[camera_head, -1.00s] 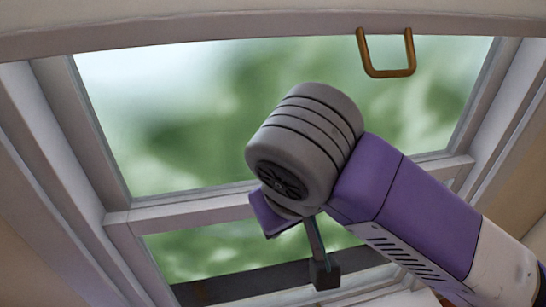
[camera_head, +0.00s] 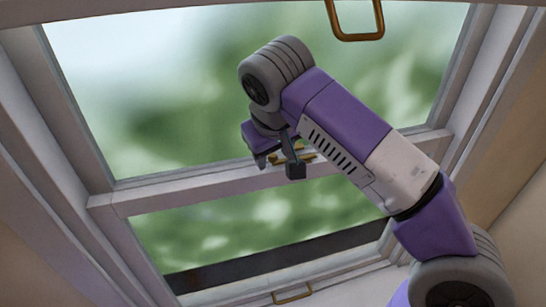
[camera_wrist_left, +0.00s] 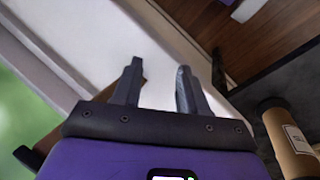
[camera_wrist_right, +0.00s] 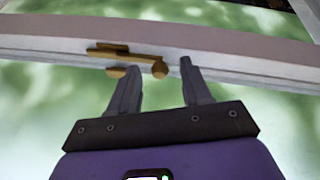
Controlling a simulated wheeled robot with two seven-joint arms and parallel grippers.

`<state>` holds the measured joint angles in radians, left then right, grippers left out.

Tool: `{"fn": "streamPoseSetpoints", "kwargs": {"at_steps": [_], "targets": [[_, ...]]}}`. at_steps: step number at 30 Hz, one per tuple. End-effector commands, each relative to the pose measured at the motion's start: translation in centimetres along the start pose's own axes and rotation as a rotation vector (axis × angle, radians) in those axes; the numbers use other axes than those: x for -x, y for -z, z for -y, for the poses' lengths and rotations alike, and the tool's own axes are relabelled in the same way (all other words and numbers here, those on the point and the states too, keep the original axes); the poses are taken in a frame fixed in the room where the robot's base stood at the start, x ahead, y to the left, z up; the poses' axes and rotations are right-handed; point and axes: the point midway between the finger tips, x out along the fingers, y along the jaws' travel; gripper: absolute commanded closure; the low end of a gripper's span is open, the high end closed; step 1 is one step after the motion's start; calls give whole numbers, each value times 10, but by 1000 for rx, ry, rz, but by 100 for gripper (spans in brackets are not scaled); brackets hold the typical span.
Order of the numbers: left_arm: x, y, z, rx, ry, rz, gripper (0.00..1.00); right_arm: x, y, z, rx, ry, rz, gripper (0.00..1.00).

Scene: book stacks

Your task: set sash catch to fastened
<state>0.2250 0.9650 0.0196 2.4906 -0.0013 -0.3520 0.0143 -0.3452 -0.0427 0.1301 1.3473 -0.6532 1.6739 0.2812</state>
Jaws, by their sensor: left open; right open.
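The brass sash catch (camera_head: 306,156) sits on the rail (camera_head: 200,185) where the two sashes meet, partly hidden by my right gripper (camera_head: 279,168). The right wrist view shows the catch (camera_wrist_right: 128,57) as a bar lying roughly along the rail, with a round knob at its right end and another rounded brass piece below its left part. My right gripper (camera_wrist_right: 158,70) is open, with its fingertips near the catch and the knob between them in that view. I cannot tell whether they touch. My left gripper (camera_wrist_left: 160,70) is open and empty, away from the catch.
A brass handle (camera_head: 357,22) hangs at the top of the window, and a brass pull (camera_head: 292,293) is at the bottom. White jambs (camera_head: 65,115) flank the glass. The left wrist view shows a tan cylinder with a label (camera_wrist_left: 290,140) and a wooden surface (camera_wrist_left: 245,45).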

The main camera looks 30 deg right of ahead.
Motion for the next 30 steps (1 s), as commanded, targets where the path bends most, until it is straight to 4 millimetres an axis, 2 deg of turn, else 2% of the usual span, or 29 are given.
{"fn": "streamPoseSetpoints", "kwargs": {"at_steps": [10,19,30], "targets": [[-1,0,0,0,0,-1,57,-1,0,0,0,0,-1,52],[-1,0,0,0,0,-1,57,-1,0,0,0,1,-1,98],[-1,0,0,0,0,-1,57,-1,0,0,4,3,-1,100]]}}
